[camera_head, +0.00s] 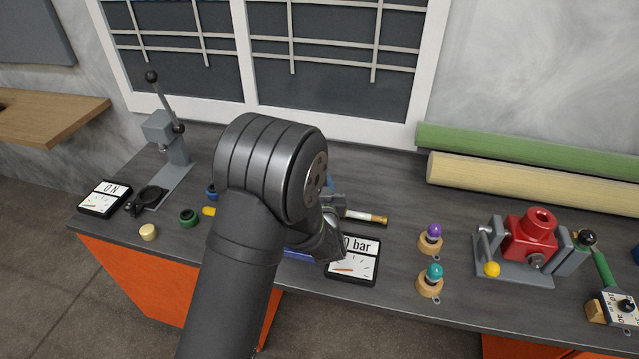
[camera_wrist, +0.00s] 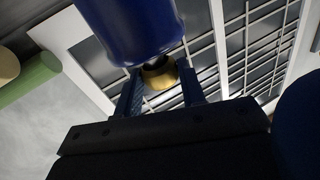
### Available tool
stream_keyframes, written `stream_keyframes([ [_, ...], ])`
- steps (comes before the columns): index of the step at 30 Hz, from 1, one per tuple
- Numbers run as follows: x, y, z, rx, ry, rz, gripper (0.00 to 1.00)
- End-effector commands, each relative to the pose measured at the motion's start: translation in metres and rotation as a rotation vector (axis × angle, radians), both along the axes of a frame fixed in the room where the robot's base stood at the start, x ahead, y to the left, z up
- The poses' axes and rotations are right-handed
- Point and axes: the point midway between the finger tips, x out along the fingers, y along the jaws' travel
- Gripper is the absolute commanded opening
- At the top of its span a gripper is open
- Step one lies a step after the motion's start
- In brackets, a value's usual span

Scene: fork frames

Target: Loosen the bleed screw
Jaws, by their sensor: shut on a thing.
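In the wrist view a brass-coloured round knob (camera_wrist: 159,76), which looks like the bleed screw, sits at the dark end of a large blue cylinder (camera_wrist: 130,28). My gripper (camera_wrist: 160,84) has one finger on each side of the knob and is shut on it. The exact finger contact is partly hidden in shadow. In the head view my arm covers the gripper and the knob. Only a strip of a blue body (camera_head: 299,256) shows beside my wrist, with a pale rod with a brass-coloured end (camera_head: 366,216) behind it.
A gauge marked bar (camera_head: 352,264) lies close to the right of my wrist. A lever press (camera_head: 165,135) and ON gauge (camera_head: 104,197) are left.

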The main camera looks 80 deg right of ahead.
Motion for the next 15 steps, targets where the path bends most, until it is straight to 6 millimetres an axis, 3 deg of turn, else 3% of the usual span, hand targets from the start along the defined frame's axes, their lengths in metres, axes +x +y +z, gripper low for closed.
stream_keyframes([
  [15,-0.0062,-0.0042,0.0013,-0.006,0.000,0.301,0.14],
])
